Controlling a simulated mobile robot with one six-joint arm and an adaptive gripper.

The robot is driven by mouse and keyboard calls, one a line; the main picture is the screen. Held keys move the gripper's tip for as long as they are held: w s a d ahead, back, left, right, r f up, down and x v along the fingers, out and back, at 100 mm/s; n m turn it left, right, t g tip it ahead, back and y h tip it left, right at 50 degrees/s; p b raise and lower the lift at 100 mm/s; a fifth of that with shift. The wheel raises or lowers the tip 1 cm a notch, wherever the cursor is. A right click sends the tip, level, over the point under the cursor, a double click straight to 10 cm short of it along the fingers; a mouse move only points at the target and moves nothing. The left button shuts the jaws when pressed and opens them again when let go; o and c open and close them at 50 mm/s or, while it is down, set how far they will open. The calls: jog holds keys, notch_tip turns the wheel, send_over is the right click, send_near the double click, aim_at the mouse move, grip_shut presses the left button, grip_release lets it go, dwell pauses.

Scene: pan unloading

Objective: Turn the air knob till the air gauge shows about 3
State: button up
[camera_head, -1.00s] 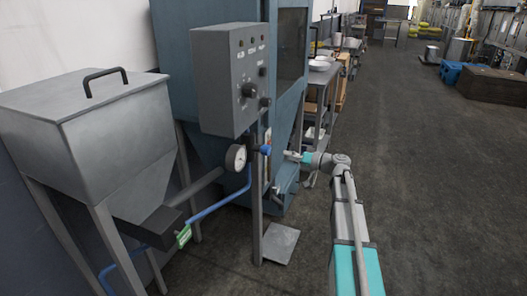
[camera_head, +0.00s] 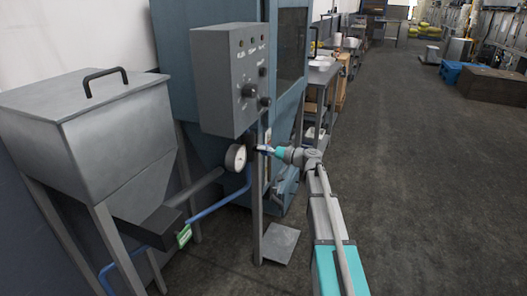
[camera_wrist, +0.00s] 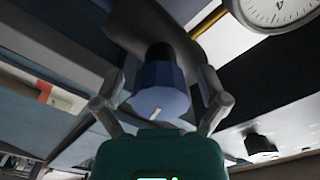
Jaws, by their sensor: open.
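The air knob (camera_wrist: 160,88) is blue with a white mark on its face, and stands between my gripper's fingers in the wrist view. My gripper (camera_wrist: 162,74) is open around it, with a finger on each side; I see a gap on both sides. In the head view my gripper (camera_head: 268,149) is at the knob and hides most of it. The air gauge (camera_head: 236,157) is a round white dial left of the knob. It is cut off at the top of the wrist view (camera_wrist: 282,10); a 4 shows, but I cannot read the needle.
A grey control box (camera_head: 223,85) with knobs and lamps overhangs the gauge. A grey post (camera_head: 257,205) stands below the knob. A blue hose (camera_head: 215,207) runs down to the left. A grey hopper (camera_head: 90,120) stands at left.

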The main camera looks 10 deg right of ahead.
jog(key=c, duration=1.2)
jog(key=shift+o, duration=0.2)
jog(key=shift+m, duration=0.4)
jog(key=m, duration=0.6)
jog(key=shift+r+m, duration=0.1)
jog(key=shift+m, duration=0.3)
jog(key=m, duration=0.6)
jog(key=shift+m, duration=0.3)
